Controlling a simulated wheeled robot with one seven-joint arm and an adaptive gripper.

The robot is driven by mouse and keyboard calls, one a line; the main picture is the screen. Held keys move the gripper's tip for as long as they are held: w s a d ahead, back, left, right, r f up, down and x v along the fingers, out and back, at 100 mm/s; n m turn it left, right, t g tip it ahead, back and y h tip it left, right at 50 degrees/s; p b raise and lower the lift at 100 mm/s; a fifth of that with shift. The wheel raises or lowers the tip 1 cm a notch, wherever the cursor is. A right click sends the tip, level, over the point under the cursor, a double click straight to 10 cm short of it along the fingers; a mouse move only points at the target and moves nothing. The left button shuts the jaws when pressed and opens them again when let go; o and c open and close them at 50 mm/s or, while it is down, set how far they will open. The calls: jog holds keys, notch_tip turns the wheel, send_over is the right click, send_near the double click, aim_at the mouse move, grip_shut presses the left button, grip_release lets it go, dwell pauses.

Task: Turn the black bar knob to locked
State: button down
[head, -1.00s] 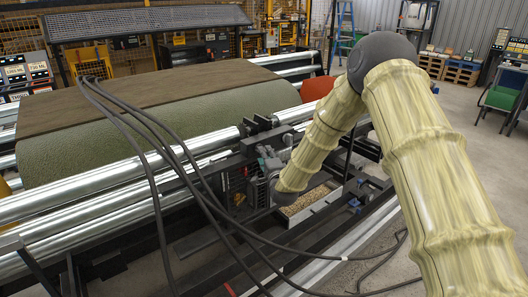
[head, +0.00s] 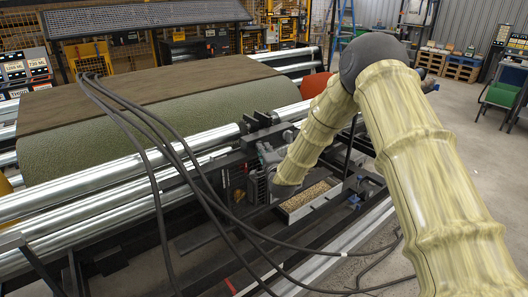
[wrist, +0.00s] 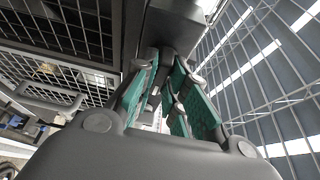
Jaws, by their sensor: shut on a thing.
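My gripper shows in the wrist view (wrist: 162,62) with its teal-padded fingers reaching up to a dark grey housing (wrist: 178,22). The fingertips are close together at the housing's lower edge, shut on what I take to be the black bar knob. The knob itself is hidden by the fingers, so its angle and any locked marking cannot be read. In the head view, my forearm slopes down to the machine frame. The gripper there is a small grey shape (head: 262,172) beside dark machine parts, too small to show its fingers.
A large green turf roll (head: 180,125) lies behind long silver rollers (head: 90,193). Black hoses (head: 185,150) loop across the front of the frame. An open tray of pale grains (head: 308,197) is just right of my wrist. Open floor lies at the right.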

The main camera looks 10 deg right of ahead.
jog(key=shift+f+b, duration=0.2)
jog(key=shift+b, duration=0.2)
jog(key=shift+w+d+f+n+t+y+b, duration=0.15)
jog(key=shift+n+t+y+b, duration=0.25)
jog(key=shift+n+y+b, duration=2.1)
jog(key=shift+s+d+f+n+t+y+b, duration=0.1)
jog(key=shift+n+t+y+b, duration=0.25)
jog(key=shift+n+b, duration=4.35)
jog(key=shift+w+d+f+n+t+y+b, duration=0.15)
jog(key=shift+n+t+y+b, duration=0.3)
jog(key=shift+n+y+b, duration=2.05)
jog(key=n+h+b, duration=0.1)
jog(key=n+h, duration=0.1)
jog(key=n, duration=0.1)
jog(key=shift+r+b, duration=0.1)
jog(key=shift+b, duration=0.25)
jog(key=c, duration=1.4)
grip_release()
jog(key=shift+c, duration=0.2)
jog(key=v, duration=1.2)
